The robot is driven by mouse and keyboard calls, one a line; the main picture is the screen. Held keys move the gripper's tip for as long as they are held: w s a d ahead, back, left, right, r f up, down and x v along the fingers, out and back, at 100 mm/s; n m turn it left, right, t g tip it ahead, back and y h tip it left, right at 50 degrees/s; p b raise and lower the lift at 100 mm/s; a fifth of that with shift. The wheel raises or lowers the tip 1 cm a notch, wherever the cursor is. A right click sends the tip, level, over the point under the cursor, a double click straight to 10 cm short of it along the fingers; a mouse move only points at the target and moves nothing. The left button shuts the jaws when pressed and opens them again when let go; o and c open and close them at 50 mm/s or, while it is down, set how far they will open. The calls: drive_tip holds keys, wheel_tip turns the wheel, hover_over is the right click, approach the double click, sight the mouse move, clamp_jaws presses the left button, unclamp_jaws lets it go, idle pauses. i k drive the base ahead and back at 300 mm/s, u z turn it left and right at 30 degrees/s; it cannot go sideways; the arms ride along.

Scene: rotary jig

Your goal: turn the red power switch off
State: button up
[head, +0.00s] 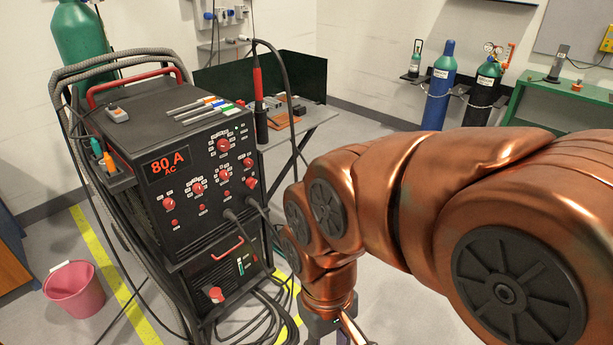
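A black welding machine (205,235) stands left of centre, its front panel facing right. The panel carries several red knobs. A larger angular red knob (252,183) sits at the panel's right edge, and another red knob (216,294) sits on the lower unit. No label is legible, so I cannot tell which one is the power switch. My gripper (345,328) is at the bottom edge, right of the machine and apart from it. Its fingertips are cut off, so its opening is hidden.
Cables and hoses hang from the panel and coil on the floor (255,315) before the machine. A pink bucket (75,290) stands at the left. A work table (315,115) with dark screens stands behind. Gas cylinders (438,85) stand at the back wall. Floor right of the machine is partly clear.

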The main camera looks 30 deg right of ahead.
sight(251, 182)
drive_tip(key=u, duration=1.3)
drive_tip(key=i, duration=0.6)
drive_tip(key=z, duration=1.15)
